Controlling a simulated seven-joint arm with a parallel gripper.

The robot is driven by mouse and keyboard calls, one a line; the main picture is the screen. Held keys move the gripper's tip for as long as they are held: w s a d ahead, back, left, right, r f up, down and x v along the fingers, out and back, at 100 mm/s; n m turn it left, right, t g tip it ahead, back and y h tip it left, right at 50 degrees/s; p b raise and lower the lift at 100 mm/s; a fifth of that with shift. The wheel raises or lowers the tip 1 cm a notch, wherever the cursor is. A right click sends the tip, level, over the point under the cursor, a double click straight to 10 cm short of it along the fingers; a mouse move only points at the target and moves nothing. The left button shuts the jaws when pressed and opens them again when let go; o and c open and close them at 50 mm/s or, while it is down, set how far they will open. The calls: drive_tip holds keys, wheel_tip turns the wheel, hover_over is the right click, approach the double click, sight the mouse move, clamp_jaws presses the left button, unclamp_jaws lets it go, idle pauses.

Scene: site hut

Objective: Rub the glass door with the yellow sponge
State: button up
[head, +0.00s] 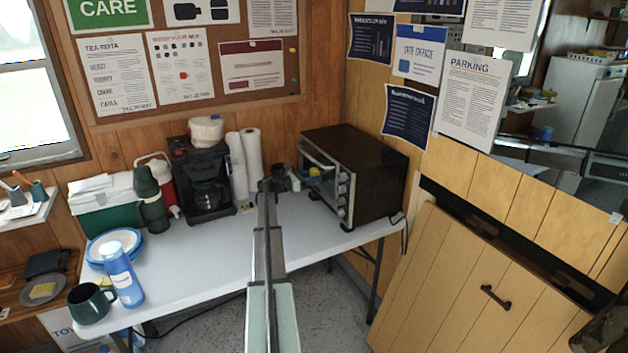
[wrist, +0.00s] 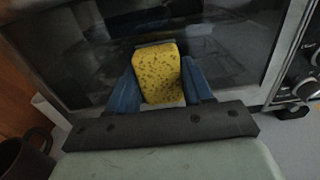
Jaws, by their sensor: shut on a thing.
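The yellow sponge (wrist: 157,72) is upright between the two blue fingers of my gripper (wrist: 158,88), which is shut on it. In the head view the sponge (head: 314,171) is a small yellow patch, partly hidden, at the front of the black toaster oven (head: 374,173). The oven's glass door (wrist: 225,38) fills the background of the wrist view, inside a silver frame, and looks closed. The sponge's far face is towards the glass. I cannot tell whether it touches. The door (head: 318,157) is seen at a slant in the head view.
Oven knobs (wrist: 305,88) are right of the door. Paper towel rolls (head: 245,155) and a coffee maker (head: 203,180) stand left of the oven. A blue bottle (head: 122,277), green mug (head: 90,303) and plates (head: 113,244) are at the table's left end. The table's front middle is clear.

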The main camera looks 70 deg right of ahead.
drive_tip(key=w+d, duration=0.5)
drive_tip(key=shift+w+d, duration=0.3)
drive_tip(key=shift+d, duration=0.05)
idle(0.7)
drive_tip(key=v, duration=0.6)
idle(0.7)
drive_tip(key=shift+a, duration=0.1)
drive_tip(key=v, duration=0.3)
idle(0.4)
